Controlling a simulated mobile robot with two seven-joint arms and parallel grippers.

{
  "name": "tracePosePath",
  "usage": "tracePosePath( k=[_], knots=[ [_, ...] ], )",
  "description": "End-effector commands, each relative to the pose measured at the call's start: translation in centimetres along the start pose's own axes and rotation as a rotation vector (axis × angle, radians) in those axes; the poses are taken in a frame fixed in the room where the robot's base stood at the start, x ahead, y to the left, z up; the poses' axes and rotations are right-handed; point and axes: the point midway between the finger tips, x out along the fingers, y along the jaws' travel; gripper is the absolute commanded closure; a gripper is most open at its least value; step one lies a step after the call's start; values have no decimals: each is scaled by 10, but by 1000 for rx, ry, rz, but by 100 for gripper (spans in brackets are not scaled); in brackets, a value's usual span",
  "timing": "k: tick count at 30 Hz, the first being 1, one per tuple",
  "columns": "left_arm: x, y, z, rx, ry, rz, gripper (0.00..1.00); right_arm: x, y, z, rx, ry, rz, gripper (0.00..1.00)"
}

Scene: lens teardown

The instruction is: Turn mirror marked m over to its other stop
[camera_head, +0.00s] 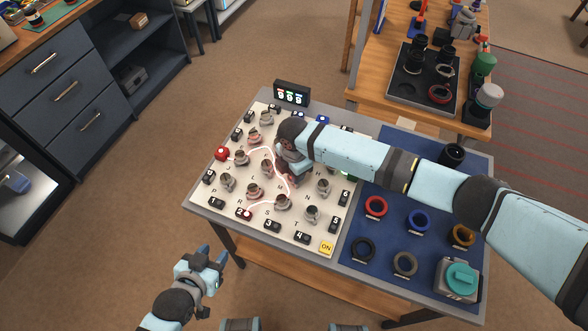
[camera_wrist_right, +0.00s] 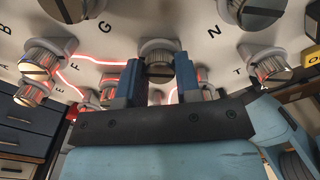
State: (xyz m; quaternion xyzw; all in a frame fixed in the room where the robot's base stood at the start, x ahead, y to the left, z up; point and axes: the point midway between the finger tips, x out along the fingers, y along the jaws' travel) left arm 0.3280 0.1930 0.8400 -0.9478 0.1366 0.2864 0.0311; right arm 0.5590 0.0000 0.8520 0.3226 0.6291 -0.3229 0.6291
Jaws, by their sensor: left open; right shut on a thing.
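The white letter-marked board (camera_head: 222,190) carries several round mirror mounts. My right gripper (camera_head: 287,168) is over the middle of the board, its fingers mostly hidden behind my wrist in the head view. In the right wrist view, its two blue fingers (camera_wrist_right: 159,72) are shut on the grey slotted knob of one mirror (camera_wrist_right: 158,50), between the letters G and N. The letter of this mirror is hidden, so the M mark cannot be read; its place fits mirror m. My left gripper (camera_head: 216,258) is open and empty, in front of the board's near left edge.
A red light path crosses the board from the red lamp (camera_head: 222,153). A digit display (camera_head: 291,92) stands at the back and a yellow ON button (camera_head: 327,247) at the near corner. A blue mat (camera_head: 385,258) with several rings lies right. Neighbouring mounts stand close to my right fingers.

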Motion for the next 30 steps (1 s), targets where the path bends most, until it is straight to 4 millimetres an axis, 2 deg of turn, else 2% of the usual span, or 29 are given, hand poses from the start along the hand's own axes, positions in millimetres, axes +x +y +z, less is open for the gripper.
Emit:
tracePosePath(
  k=[19,20,22,23,30],
  knots=[
    [-1,0,-2,0,3,-1,57,-1,1,-1,-48,1,2,92],
    [-1,0,-2,0,3,-1,57,-1,1,-1,-48,1,2,62],
    [-1,0,-3,0,4,-1,57,-1,0,-1,-48,1,1,46],
    [-1,0,-3,0,4,-1,57,-1,0,-1,-48,1,1,43],
    [-1,0,-3,0,4,0,57,-1,0,0,-47,1,1,43]
  ],
)
